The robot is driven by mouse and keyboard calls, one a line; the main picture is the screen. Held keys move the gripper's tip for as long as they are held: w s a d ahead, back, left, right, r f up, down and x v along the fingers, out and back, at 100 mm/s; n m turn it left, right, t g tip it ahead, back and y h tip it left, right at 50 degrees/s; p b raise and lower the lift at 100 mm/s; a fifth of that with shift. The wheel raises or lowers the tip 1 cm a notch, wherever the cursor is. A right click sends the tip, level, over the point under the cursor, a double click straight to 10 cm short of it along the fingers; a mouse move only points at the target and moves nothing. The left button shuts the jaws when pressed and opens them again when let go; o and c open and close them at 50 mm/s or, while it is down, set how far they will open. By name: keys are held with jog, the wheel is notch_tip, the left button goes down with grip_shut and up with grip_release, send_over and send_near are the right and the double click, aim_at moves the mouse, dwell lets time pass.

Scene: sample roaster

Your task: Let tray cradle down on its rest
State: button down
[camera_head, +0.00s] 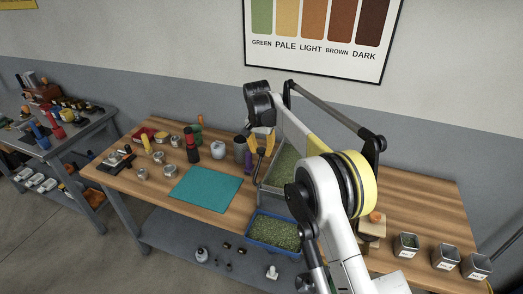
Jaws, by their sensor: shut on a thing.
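The tray cradle (267,187) looks like a grey metal tray with green beans in it. It is at the middle of the wooden bench, partly hidden behind my arm. My gripper (261,153), with orange-yellow fingers, points down at the cradle's left back side. It is shut on what looks like a part of the cradle, though the grip is small in the picture. The rest under the cradle is hidden, so I cannot tell whether the cradle touches it.
A blue tray of green beans (274,232) is at the front, below the cradle. A teal mat (205,188) lies to the left. Jars and bottles stand behind it, including a dark canister (240,149) near my gripper. Several square tins, one here (406,246), stand right.

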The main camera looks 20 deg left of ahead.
jog(key=c, duration=1.2)
grip_release()
jog(key=shift+w+d, duration=0.1)
jog(key=shift+c, duration=0.2)
jog(key=shift+o, duration=0.9)
jog(key=shift+w+f, duration=0.15)
notch_tip(320, 180, up, 12)
jog(key=s, duration=0.2)
